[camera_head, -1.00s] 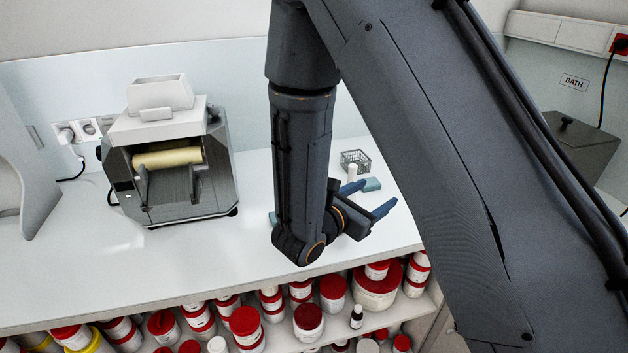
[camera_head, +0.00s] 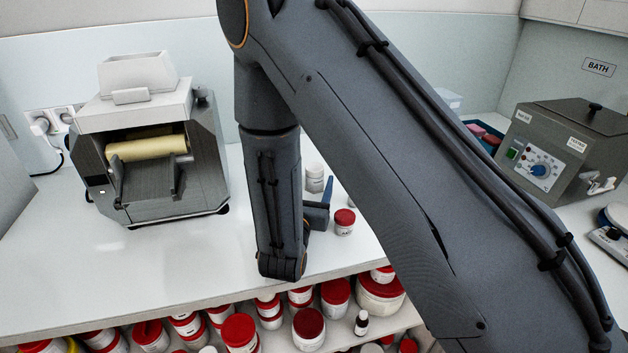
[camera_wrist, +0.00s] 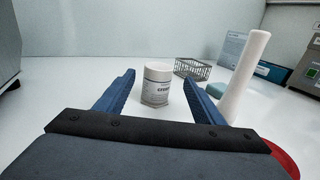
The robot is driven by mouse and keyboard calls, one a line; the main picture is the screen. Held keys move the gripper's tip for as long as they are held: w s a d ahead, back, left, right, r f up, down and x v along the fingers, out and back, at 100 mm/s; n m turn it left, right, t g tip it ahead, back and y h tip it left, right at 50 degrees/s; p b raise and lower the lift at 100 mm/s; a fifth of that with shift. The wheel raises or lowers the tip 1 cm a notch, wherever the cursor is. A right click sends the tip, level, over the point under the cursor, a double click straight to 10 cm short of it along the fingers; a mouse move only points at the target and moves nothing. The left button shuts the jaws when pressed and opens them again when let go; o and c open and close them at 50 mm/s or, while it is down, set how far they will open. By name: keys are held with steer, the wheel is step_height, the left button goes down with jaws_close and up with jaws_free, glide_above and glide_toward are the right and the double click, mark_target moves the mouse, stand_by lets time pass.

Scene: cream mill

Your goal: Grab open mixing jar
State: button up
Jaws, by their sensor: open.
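The open mixing jar (camera_wrist: 156,85) is a small white jar with a printed label and no red lid. It stands upright on the white bench, straight ahead of my gripper (camera_wrist: 158,78) in the wrist view. My gripper is open and empty, with its two blue fingers on either side of the jar's outline. The jar appears just beyond the fingertips; I cannot tell the exact gap. In the head view the jar (camera_head: 315,176) shows behind my gripper (camera_head: 327,196), which my arm partly hides.
A red-lidded jar (camera_head: 344,222) stands right of my gripper. A tall white object (camera_wrist: 245,75) rises close to the right finger. A wire basket (camera_wrist: 192,69) lies behind. A roller mill (camera_head: 158,150) stands left. Several red-lidded jars fill the shelf below.

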mark_target(312, 176)
steer(key=shift+a+p+x, duration=0.1)
steer(key=shift+p+x, duration=0.55)
steer(key=shift+x, duration=0.8)
steer(key=shift+a+p+x, duration=0.15)
steer(key=shift+p+x, duration=0.45)
steer(key=shift+x, duration=0.8)
steer(key=shift+f, duration=0.1)
steer(key=c, duration=1.1)
steer(key=shift+r, duration=0.2)
steer(key=shift+c, duration=0.2)
